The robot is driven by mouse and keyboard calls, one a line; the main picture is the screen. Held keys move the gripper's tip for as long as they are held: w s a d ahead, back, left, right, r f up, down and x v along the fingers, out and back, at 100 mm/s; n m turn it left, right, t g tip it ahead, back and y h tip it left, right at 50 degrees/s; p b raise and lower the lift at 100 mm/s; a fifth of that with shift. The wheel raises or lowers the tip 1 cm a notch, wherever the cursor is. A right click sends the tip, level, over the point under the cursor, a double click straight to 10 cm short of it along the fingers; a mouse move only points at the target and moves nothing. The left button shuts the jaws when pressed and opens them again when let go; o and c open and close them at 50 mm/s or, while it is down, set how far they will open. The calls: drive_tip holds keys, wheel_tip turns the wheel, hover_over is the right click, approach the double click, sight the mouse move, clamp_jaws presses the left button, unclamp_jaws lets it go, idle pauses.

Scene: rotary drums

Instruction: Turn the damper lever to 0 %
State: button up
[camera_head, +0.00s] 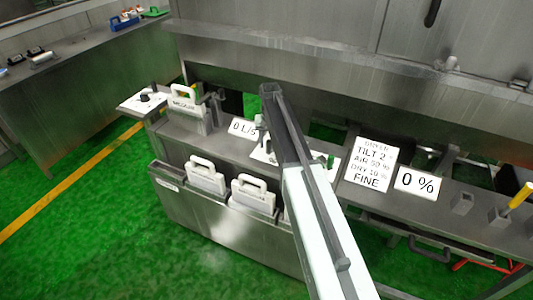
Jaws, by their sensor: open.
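No lever in the head camera view is labelled as the damper. A lever with a yellow grip (519,194) leans up to the right at the far right of the steel bench. A white sign reading "0 %" (417,184) stands to its left. My arm crosses the middle of the view from the bottom and covers part of the bench. Its dark far link stands over a white plate with a small fitting (262,153), partly hidden. I cannot make out my gripper's fingers, and no contact with any lever shows.
An order card (370,163) reads tilt 2, air 50 %, dry 10 %, fine. White handled cassettes (205,176) sit in the front steel bin (215,222). Green floor (95,240) is clear at left.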

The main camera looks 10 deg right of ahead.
drive_tip(key=shift+f+b, duration=0.3)
drive_tip(key=shift+f, duration=0.65)
drive_tip(key=shift+r, duration=0.1)
clamp_jaws()
idle(0.5)
drive_tip(key=shift+a, duration=0.45)
drive_tip(key=shift+d, duration=0.35)
